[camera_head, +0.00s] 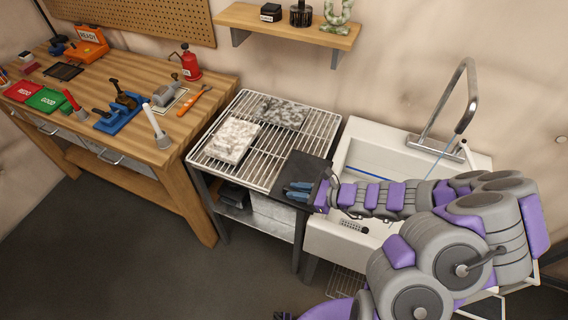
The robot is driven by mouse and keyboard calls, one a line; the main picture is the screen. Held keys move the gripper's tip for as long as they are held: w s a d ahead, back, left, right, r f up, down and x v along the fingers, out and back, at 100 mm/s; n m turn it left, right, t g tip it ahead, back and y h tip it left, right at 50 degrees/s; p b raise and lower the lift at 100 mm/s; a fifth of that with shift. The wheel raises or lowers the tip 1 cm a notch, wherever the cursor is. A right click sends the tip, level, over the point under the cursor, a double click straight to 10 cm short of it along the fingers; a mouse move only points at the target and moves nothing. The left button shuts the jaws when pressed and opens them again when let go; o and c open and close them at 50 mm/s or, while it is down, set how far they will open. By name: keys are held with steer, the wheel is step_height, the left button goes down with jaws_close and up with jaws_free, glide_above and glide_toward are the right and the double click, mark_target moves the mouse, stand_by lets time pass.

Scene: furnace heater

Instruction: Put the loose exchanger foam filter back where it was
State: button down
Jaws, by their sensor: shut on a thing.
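A dark, flat, square piece (304,168), which looks like the foam filter, is at the right end of the wire rack (208,154), beside the sink. My gripper (298,190), with blue fingers, is shut on the near edge of this dark piece. I cannot tell whether the piece rests on the rack or is held just above it. A white speckled block (233,140) and a flatter grey speckled slab (284,111) lie on the rack to its left. The place where the filter fits is not clear in this view.
A white sink (352,160) with a tall tap (467,105) stands right of the rack, under my arm. A wooden workbench (205,100) with tools, a red mat and a green mat (48,100) is at left. A wall shelf (290,25) is above.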

mark_target(290, 167)
steer(key=w+a, duration=0.1)
steer(key=w, duration=0.3)
steer(key=w+a+f+b, duration=0.1)
steer(key=w+a, duration=0.1)
steer(key=w, duration=0.2)
steer(key=w+a+b, duration=0.1)
steer(key=w+a, duration=0.1)
steer(key=w, duration=0.2)
steer(key=shift+w+a+f, duration=0.1)
steer(key=shift+a+f, duration=0.1)
steer(key=shift+f+b, duration=0.65)
steer(key=shift+f, duration=1.15)
steer(key=shift+r, duration=0.1)
steer(key=c, duration=1)
jaws_free()
steer(key=p+v, duration=0.2)
steer(key=v, duration=1)
steer(key=shift+d+p, duration=0.1)
steer(key=shift+p, duration=0.3)
